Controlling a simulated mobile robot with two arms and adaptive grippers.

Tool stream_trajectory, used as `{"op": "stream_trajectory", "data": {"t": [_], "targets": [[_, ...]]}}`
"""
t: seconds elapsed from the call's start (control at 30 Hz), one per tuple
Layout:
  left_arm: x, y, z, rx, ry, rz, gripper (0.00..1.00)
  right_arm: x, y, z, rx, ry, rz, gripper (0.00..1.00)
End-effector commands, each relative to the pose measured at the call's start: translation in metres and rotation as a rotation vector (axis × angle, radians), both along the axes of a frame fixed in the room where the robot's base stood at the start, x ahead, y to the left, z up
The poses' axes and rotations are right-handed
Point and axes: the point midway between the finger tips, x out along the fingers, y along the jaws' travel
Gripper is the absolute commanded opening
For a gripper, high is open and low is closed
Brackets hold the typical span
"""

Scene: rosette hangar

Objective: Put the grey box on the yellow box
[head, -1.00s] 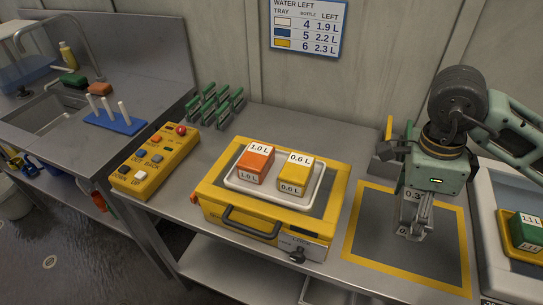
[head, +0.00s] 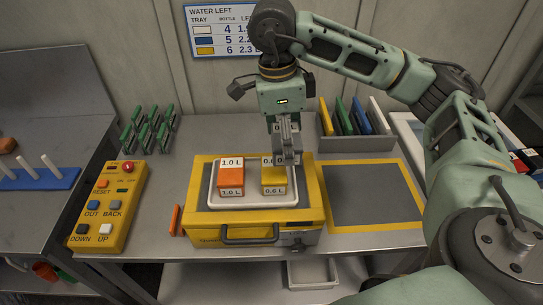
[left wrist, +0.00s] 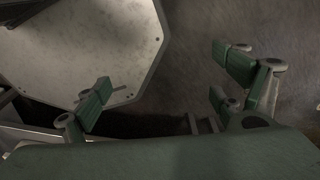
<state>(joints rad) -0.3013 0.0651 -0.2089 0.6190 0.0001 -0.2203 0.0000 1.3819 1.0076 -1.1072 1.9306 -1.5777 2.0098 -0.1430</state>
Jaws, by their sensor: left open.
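The yellow box (head: 273,178) stands on a white tray beside an orange box (head: 231,180). Its top is partly hidden by my right gripper (head: 287,157), which points down over it. The grey box is mostly hidden between the right fingers; only a small part with a pale label seems to show there. I cannot tell whether it touches the yellow box. My left gripper (left wrist: 165,92) is open and empty in the left wrist view, away from the boxes, and is not in the head view.
The white tray (head: 245,203) lies on a yellow case (head: 205,222). A yellow-bordered mat (head: 370,195) to the right is empty. A button panel (head: 110,208) and green racks (head: 148,128) are at left. A holder with coloured plates (head: 350,144) stands behind the mat.

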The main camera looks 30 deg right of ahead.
Motion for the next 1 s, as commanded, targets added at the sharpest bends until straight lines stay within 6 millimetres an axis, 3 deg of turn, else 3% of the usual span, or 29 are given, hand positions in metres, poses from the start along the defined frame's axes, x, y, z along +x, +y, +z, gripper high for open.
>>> {"op": "stream_trajectory", "data": {"t": [0.1,0.3,0.57,0.97,1.0], "targets": [[0.001,0.011,0.004,0.013,-0.002,0.000,0.89,0.011,0.014,-0.009,0.002,0.003,0.003,0.40],[0.002,0.023,0.006,0.027,-0.003,0.005,0.89,0.017,0.019,-0.022,0.000,0.002,-0.001,0.40],[0.002,0.019,0.018,0.022,-0.003,0.006,0.89,0.017,0.019,-0.052,0.000,0.001,-0.002,0.40],[0.002,0.008,0.011,0.009,-0.003,0.003,0.89,0.017,0.019,-0.060,-0.001,-0.001,-0.001,0.40],[0.002,0.009,0.013,0.009,-0.003,0.003,0.89,0.017,0.019,-0.058,-0.001,-0.001,-0.001,0.73]]}}
